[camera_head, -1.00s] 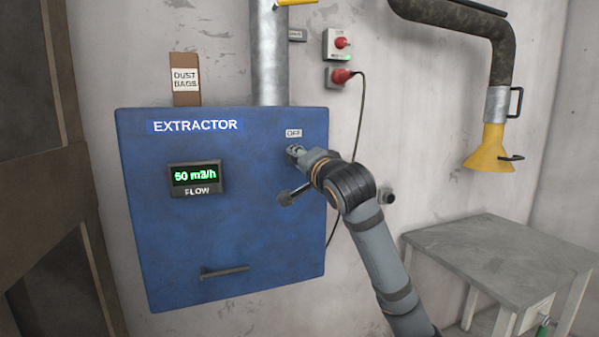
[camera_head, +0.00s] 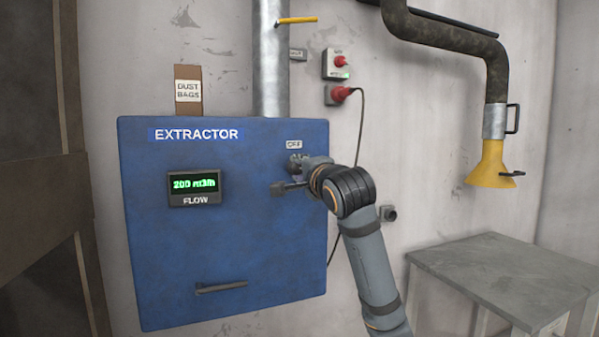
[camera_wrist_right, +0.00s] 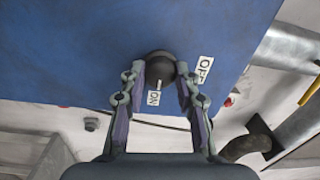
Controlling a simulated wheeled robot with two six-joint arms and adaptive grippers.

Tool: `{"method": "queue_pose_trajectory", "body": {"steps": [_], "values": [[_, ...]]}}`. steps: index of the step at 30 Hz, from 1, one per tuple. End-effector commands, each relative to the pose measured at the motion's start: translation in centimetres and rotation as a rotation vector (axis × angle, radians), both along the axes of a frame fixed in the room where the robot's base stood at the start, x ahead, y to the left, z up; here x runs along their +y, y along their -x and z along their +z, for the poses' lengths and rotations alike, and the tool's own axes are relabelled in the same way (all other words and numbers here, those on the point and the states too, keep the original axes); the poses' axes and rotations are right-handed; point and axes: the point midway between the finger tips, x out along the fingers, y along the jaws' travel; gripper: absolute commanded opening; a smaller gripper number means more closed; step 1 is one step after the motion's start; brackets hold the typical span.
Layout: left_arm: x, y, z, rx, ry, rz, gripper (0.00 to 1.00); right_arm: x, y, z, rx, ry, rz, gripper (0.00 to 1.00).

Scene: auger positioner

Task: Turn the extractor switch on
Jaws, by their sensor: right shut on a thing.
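The blue extractor box (camera_head: 232,240) hangs on the wall. Its display (camera_head: 194,185) reads about 200 m3/h. An OFF label (camera_head: 294,145) is at its upper right, just above my right gripper (camera_head: 298,168). In the right wrist view, the dark round switch knob (camera_wrist_right: 160,65) sits between the fingers of my right gripper (camera_wrist_right: 160,80), which is shut on it. A pale mark on the knob's edge points toward the ON label (camera_wrist_right: 153,98). The OFF label (camera_wrist_right: 204,68) is beside the right finger. My left gripper is in neither view.
A metal duct (camera_head: 270,70) with a yellow lever (camera_head: 297,20) rises above the box. A yellow hood (camera_head: 491,168) hangs at right above a grey table (camera_head: 500,270). A drawer-like handle (camera_head: 221,287) is low on the box.

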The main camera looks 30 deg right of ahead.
Motion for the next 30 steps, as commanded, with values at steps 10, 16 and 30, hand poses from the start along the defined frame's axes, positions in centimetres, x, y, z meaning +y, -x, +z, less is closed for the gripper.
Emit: {"method": "queue_pose_trajectory", "body": {"steps": [10,16,30], "values": [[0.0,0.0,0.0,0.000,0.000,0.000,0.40,0.0,0.0,-0.1,0.002,0.000,0.000,0.45],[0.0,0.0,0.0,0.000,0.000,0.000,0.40,0.0,0.0,0.0,0.001,0.000,0.000,0.54],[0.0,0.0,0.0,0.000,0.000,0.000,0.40,1.2,5.6,-0.1,-0.002,0.010,-0.005,0.54]]}}
